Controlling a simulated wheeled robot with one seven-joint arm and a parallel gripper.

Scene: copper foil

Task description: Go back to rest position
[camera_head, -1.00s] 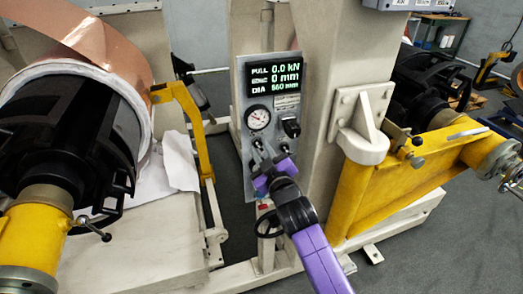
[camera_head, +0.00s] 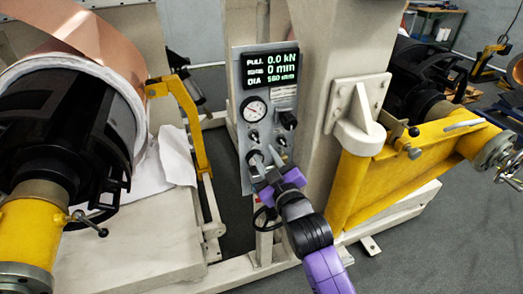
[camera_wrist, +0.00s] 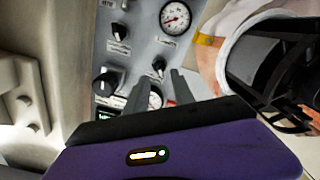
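My gripper (camera_head: 268,157) is in front of the lower part of a grey control panel (camera_head: 242,165). Its two fingers stand apart with nothing between them, and they also show in the wrist view (camera_wrist: 160,95). The fingers hide part of the panel's lower end; I cannot tell whether they touch it. The panel has a lit display (camera_head: 270,68) reading 0.0 kN, a round gauge (camera_head: 256,110), a black knob (camera_head: 287,120) and smaller knobs. In the wrist view the gauge (camera_wrist: 176,17) and a black knob (camera_wrist: 105,83) appear turned over.
A copper foil roll (camera_head: 95,30) on a black core (camera_head: 60,130) stands at left. A yellow arm (camera_head: 190,110) stands between roll and panel. A beige post (camera_head: 325,80) and yellow beam (camera_head: 400,170) are close on the right. Grey floor (camera_head: 430,240) is clear at lower right.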

